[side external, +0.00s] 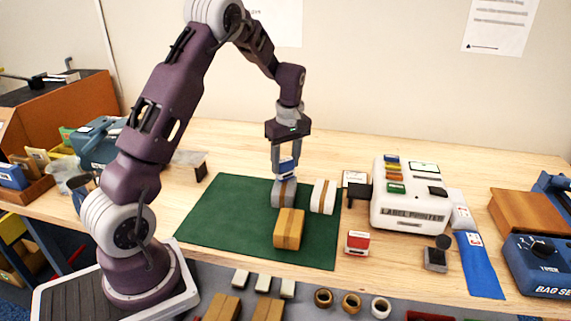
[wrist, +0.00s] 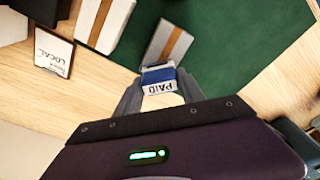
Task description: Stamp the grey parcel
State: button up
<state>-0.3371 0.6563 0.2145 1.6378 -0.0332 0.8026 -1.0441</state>
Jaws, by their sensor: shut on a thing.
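My gripper (side external: 285,165) is shut on a blue stamp marked PAID (wrist: 158,80), which points down between the fingertips. The grey parcel (side external: 283,198) has a brown tape stripe and sits on the green mat (side external: 225,215). In the side view the stamp is over the parcel's top; I cannot tell whether they touch. In the wrist view the grey parcel (wrist: 158,45) lies just beyond the stamp, which hides its near end.
A white parcel (side external: 324,198) stands right of the grey one, and a brown parcel (side external: 289,229) in front. A red stamp (side external: 357,243), a black stamp (side external: 435,258), a LOCAL card (wrist: 53,50) and the label printer (side external: 410,200) are to the right. The mat's left side is clear.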

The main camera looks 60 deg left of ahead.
jog(key=shift+r, duration=3)
